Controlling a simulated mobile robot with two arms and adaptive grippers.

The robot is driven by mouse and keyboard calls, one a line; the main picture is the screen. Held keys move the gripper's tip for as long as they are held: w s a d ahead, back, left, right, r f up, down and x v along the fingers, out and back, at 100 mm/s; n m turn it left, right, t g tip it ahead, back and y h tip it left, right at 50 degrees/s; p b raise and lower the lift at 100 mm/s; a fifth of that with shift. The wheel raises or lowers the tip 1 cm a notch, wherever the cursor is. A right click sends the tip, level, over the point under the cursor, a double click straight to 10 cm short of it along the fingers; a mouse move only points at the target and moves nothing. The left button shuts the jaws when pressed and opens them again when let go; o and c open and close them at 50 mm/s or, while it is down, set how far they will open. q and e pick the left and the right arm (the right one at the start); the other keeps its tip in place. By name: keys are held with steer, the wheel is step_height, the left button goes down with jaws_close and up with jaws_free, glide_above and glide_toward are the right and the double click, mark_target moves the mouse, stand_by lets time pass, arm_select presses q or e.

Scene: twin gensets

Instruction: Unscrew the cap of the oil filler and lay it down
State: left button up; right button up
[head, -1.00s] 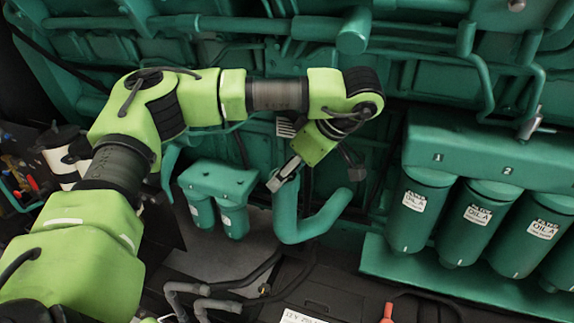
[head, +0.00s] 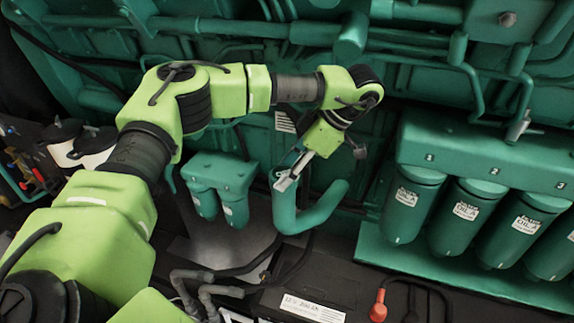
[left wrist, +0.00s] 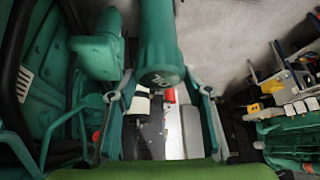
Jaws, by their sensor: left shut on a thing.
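The oil filler is a thick green curved pipe (head: 305,216) in the middle of the head view, with its open-side arm rising at the left of the bend. My left gripper (head: 288,178) is at the top of that arm, and it hides the cap in the head view. The gripper is shut on the cap. I cannot tell whether the cap is loose on its neck. My right gripper is not in view.
A row of green oil filters (head: 413,205) stands at the right over a green ledge (head: 440,268). Two small filters (head: 219,190) hang left of the filler. A black battery (head: 345,285) with a red terminal cover (head: 378,306) lies below. Pipes cross the engine behind.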

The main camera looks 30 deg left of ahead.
arm_select(q)
steer(key=shift+r, duration=0.2)
steer(key=shift+r+p, duration=0.1)
steer(key=shift+p, duration=0.25)
steer(key=n+p, duration=0.1)
steer(key=n+g+h+p, duration=0.1)
steer(key=shift+w+a+r+n, duration=0.1)
steer(key=shift+r+n, duration=0.05)
steer(key=shift+n, duration=0.25)
steer(key=shift+w+a+f+n+g+h+p, duration=0.1)
steer(key=shift+f+n+g+h+p, duration=0.15)
steer(key=shift+n+g+p, duration=0.45)
steer(key=o, duration=1.2)
steer(key=shift+c, duration=0.2)
